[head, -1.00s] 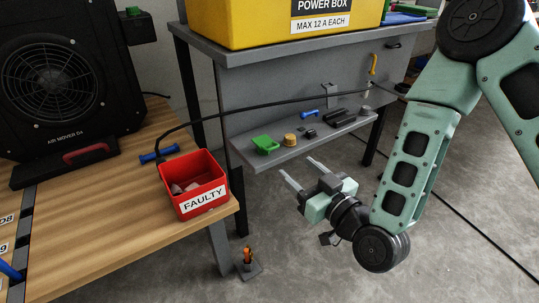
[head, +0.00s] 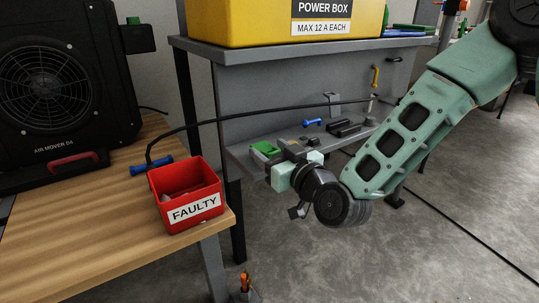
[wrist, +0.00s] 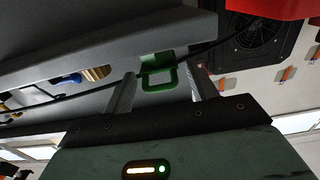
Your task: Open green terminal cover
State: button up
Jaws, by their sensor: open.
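A green piece, apparently the terminal cover (head: 265,148), sits at the left end of the grey shelf. In the wrist view it shows as a green body with a loop-like frame (wrist: 158,86). My gripper (head: 273,159) is at the left end of the shelf, just in front of the green piece and overlapping it in the head view. In the wrist view its two fingers (wrist: 160,84) are spread, with the green piece showing in the gap between them. I see no grip on it. Contact and exact depth cannot be told.
The shelf (head: 240,158) also holds a blue handle (head: 312,122) and black pieces. A yellow power box (head: 260,22) stands above. A red FAULTY bin (head: 190,212) and black air mover (head: 60,90) are on the wooden table at left. A black cable crosses above the shelf.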

jog(key=shift+w+a, duration=0.3)
jog(key=shift+w, duration=0.15)
